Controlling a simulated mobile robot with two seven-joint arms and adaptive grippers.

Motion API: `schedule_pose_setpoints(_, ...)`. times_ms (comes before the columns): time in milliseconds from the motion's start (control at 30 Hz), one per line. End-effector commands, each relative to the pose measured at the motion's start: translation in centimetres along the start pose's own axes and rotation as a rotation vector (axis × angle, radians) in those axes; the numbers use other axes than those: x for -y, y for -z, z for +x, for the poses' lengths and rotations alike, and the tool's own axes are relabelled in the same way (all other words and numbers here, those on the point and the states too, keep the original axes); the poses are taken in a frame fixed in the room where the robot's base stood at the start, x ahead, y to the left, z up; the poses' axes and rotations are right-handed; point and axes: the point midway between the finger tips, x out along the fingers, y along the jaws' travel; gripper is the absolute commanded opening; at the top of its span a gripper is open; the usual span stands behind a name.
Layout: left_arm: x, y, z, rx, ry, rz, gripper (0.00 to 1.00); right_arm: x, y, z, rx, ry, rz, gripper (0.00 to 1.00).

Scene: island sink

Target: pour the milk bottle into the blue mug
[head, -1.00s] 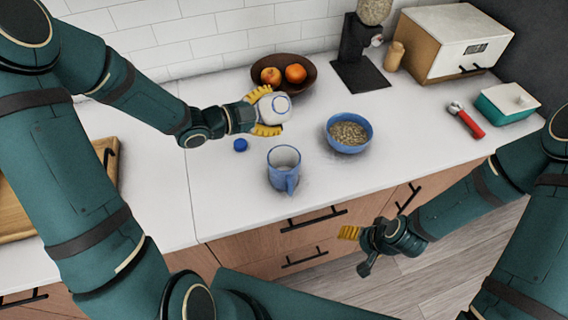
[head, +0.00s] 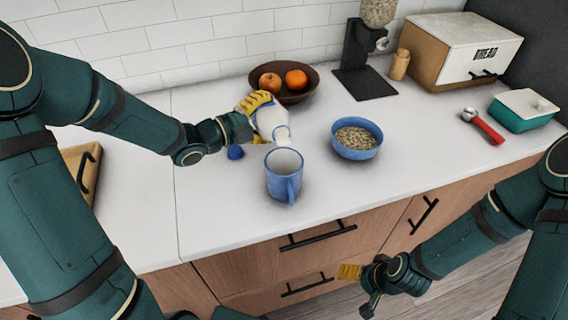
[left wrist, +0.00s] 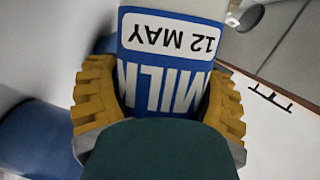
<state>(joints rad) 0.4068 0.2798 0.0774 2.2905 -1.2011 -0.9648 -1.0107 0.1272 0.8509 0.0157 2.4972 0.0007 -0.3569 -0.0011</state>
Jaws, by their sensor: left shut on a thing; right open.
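The milk bottle (head: 271,119), white with a blue label, is held off the counter in the head view. It is tilted, with its mouth toward the mug. My left gripper (head: 256,103) is shut around its body; the left wrist view shows yellow fingers on both sides of the milk label (left wrist: 165,85), whose lettering is upside down. The blue mug (head: 283,180) stands upright on the counter, just in front of and below the bottle mouth. No milk shows in it or falling. My right gripper (head: 350,272) is open and empty, beyond the counter's front edge.
A blue cap (head: 235,152) lies left of the mug. A blue bowl of grain (head: 357,152) stands right of it. A brown fruit bowl (head: 312,87) is close behind the bottle. A red-handled scoop (head: 488,128) and teal dish (head: 520,118) are at right. The front counter is clear.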

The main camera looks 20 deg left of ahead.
Motion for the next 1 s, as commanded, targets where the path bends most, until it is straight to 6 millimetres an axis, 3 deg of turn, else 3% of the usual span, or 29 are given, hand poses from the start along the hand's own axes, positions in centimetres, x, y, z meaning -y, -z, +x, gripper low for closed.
schedule_pose_setpoints(467,0.16,-0.24,0.08,0.000,0.023,0.065,0.35,-0.49,0.11,1.31,-0.006,0.000,-0.001,0.75)
schedule_pose_setpoints(1000,0.24,-0.25,0.08,-0.001,0.026,0.075,0.35,-0.47,0.10,1.25,-0.006,0.000,0.000,0.75)
